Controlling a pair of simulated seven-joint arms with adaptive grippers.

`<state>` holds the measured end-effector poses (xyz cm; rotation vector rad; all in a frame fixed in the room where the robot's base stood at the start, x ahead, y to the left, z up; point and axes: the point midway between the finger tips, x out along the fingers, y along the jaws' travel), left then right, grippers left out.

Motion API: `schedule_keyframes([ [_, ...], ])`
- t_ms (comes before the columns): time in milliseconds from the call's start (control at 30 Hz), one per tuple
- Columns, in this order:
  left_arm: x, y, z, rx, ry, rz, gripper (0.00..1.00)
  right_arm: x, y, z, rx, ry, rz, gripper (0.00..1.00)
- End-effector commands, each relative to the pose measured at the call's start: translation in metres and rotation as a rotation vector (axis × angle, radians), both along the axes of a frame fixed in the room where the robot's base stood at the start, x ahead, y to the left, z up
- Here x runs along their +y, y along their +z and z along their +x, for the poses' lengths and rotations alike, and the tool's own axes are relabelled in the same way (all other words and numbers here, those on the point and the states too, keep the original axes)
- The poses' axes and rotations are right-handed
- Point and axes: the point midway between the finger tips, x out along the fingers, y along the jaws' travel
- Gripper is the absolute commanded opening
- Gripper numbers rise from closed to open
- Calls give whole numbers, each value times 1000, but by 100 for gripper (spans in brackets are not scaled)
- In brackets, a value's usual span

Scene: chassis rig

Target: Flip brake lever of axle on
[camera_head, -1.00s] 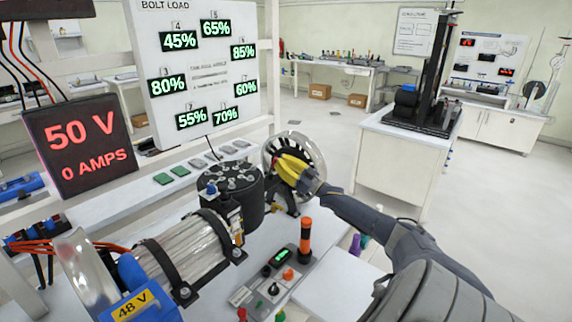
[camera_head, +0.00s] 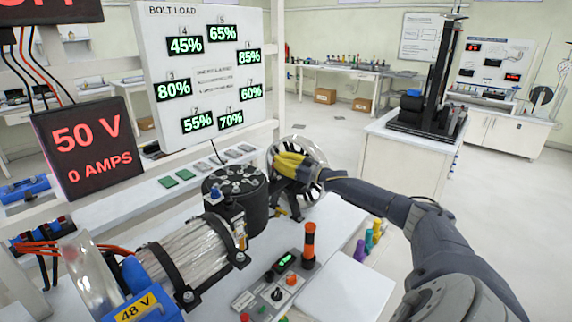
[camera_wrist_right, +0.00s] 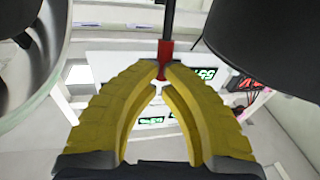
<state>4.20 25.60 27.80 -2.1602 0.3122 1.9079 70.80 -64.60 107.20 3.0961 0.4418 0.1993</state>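The axle end carries a clear-rimmed wheel disc (camera_head: 318,181) beside the black round drum (camera_head: 240,212). My right gripper (camera_head: 278,163) reaches in from the right, its yellow fingers between the disc and the drum. In the right wrist view, a dark lever with a red grip (camera_wrist_right: 165,48) stands upright between the disc and a dark round body. The yellow fingertips (camera_wrist_right: 161,70) close together on the red grip, with red showing above and below them. The lever is hidden behind my fingers in the head view. My left gripper is not in view.
A control box (camera_head: 272,292) with knobs and an orange-topped black handle (camera_head: 309,245) stand in front of the drum. A cylindrical motor (camera_head: 190,255) lies to the left. A red-digit display (camera_head: 88,147) and a bolt load board (camera_head: 205,75) stand behind. The floor at right is open.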

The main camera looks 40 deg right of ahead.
Motion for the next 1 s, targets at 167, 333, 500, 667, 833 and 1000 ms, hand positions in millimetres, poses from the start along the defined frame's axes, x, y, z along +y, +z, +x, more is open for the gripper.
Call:
schedule_keyframes([
  [167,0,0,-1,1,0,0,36,2,5,14,18,0,0,0],
  [333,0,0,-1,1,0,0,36,3,7,26,17,1,-1,0],
  [500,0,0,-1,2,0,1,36,4,8,37,18,0,0,0],
  [667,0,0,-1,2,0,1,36,4,8,42,17,1,-1,0],
  [833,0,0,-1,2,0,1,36,4,7,45,19,1,0,0],
  [1000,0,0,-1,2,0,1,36,4,7,46,19,1,0,0],
])
